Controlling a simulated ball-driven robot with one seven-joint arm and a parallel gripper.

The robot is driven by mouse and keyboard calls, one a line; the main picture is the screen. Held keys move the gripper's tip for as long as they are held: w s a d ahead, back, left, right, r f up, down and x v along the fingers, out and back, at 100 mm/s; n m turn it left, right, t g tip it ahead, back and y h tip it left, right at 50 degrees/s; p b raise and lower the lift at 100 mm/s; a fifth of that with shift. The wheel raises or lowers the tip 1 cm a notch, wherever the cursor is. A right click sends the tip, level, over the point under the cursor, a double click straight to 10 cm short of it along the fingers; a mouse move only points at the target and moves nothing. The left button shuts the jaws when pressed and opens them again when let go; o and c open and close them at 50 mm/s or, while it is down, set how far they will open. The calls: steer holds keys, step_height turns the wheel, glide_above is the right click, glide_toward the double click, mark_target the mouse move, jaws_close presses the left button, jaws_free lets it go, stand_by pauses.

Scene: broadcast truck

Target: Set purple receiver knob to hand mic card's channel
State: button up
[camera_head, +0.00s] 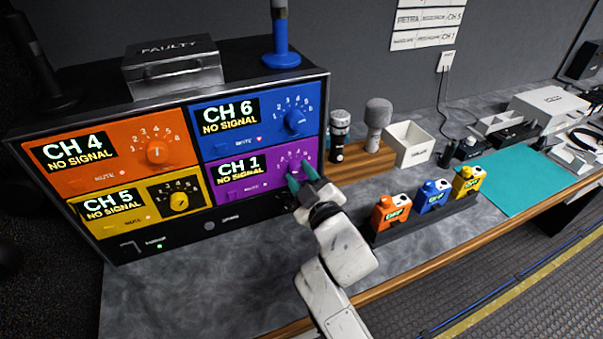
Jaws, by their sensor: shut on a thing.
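The purple receiver (228,189) is the lower right panel of the rack, and its display reads CH 1, NO SIGNAL. Its knob is mostly hidden behind my gripper (303,179), whose teal fingertips are closed on it at the panel's right side. Part of the number ring shows above the fingers. A white sheet (428,24) on the back wall carries rows of print; one reads PETRA and CH 5, and a lower one ends in CH 1. Its smaller words are too small to read. Two microphones, one dark (339,133) and one grey (377,122), stand on a wooden block.
Orange (111,151), blue (255,118) and yellow (137,207) receivers surround the purple one. A dark stand with orange, blue and yellow packs (432,195) is right of my arm. A white box (410,146) and a teal mat (515,180) lie farther right.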

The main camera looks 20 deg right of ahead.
steer(key=shift+n, duration=0.4)
steer(key=o, duration=1)
steer(key=shift+o, duration=0.2)
steer(key=s, duration=1.1)
steer(key=shift+b, duration=0.4)
steer(key=shift+w, duration=0.1)
